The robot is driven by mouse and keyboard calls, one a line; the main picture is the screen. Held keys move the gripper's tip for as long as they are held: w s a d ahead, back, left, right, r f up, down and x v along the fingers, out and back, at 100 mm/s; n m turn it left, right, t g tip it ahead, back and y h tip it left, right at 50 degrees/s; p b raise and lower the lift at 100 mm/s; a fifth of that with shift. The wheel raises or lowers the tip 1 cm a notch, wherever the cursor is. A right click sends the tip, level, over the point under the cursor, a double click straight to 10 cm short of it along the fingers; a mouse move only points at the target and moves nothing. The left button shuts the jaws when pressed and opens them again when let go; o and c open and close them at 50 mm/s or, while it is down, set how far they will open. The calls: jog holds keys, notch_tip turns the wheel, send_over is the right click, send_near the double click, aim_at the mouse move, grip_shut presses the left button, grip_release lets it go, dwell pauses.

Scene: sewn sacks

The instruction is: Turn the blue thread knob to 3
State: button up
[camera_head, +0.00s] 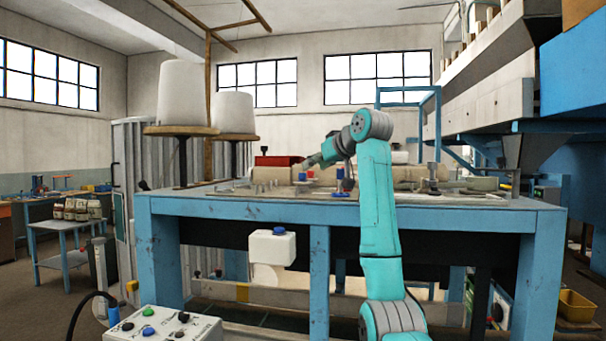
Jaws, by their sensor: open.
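On the blue-framed machine table, a small blue knob (340,195) sits low near the front edge, just left of my upper arm. A blue-topped spool-like piece (340,172) stands just behind it. I cannot tell which blue part is the thread knob, and no numbers or pointer are readable. My arm rises in front of the table and bends over to the left. My gripper (304,166) is small at its far end, above the table top near a red-topped piece (310,174). It is open, apart from the blue knob, and its fingers are hard to make out.
A white box with a blue cap (279,231) hangs under the table front. A control box with coloured buttons (160,325) stands at lower left. Two large white thread cones (182,92) stand behind left. Rolls (405,173) and metal fittings crowd the table top.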

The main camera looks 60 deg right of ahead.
aim_at(302, 177)
jog(key=x, duration=0.7)
jog(key=shift+w+d+f, duration=0.1)
grip_shut()
